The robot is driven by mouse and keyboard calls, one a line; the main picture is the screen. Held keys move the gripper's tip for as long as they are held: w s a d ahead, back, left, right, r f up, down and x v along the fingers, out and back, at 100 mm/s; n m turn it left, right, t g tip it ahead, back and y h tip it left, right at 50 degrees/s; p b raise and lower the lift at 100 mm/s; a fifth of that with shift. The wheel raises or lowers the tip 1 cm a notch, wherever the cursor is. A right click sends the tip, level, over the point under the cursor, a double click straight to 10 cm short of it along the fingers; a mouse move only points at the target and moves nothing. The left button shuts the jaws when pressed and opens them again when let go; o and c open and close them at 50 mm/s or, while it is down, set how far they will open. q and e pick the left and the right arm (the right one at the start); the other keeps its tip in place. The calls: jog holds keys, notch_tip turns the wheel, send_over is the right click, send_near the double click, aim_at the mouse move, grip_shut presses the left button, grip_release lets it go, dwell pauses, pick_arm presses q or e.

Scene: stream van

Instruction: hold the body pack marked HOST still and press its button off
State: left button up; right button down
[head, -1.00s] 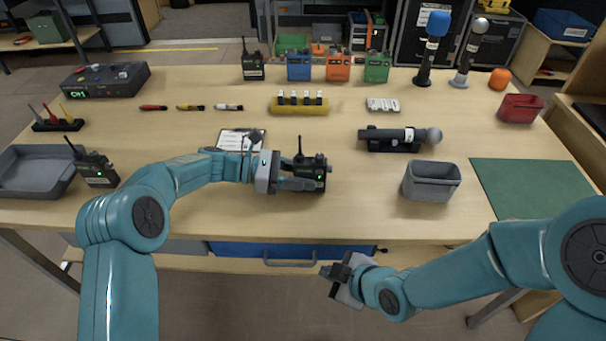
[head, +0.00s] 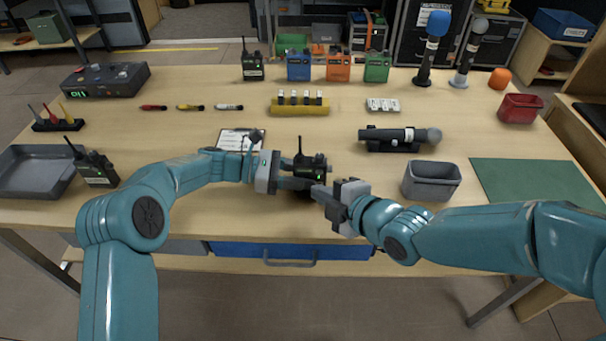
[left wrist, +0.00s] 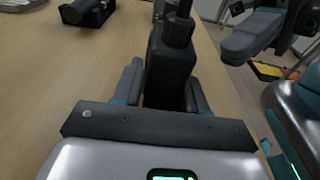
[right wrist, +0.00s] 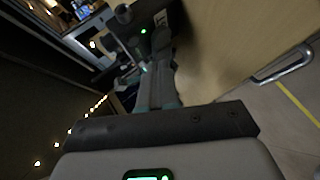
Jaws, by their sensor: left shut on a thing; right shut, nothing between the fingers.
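A black body pack (head: 311,163) with a short antenna and a green light is at the middle front of the table; I cannot read its marking. My left gripper (head: 292,176) is shut on it from the left. In the left wrist view the pack (left wrist: 170,68) stands between the two fingers. My right gripper (head: 319,191) is shut and empty, its tips close in front of the pack and overlapping its lower part. In the right wrist view the fingers (right wrist: 160,80) point toward the pack; I cannot tell whether they touch it. The button is hidden.
Similar black packs stand at the left (head: 98,170) and back (head: 252,66). A grey bin (head: 431,182) stands close right of my right gripper. A microphone on a cradle (head: 398,138) lies behind. A card (head: 236,139) lies behind my left forearm.

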jog(key=shift+w, duration=1.05)
jog(key=shift+w, duration=0.15)
dwell(1.1)
jog(key=shift+w, duration=0.3)
jog(key=shift+w, duration=0.15)
dwell(0.4)
jog(key=shift+s, duration=0.65)
jog(key=shift+s, duration=3)
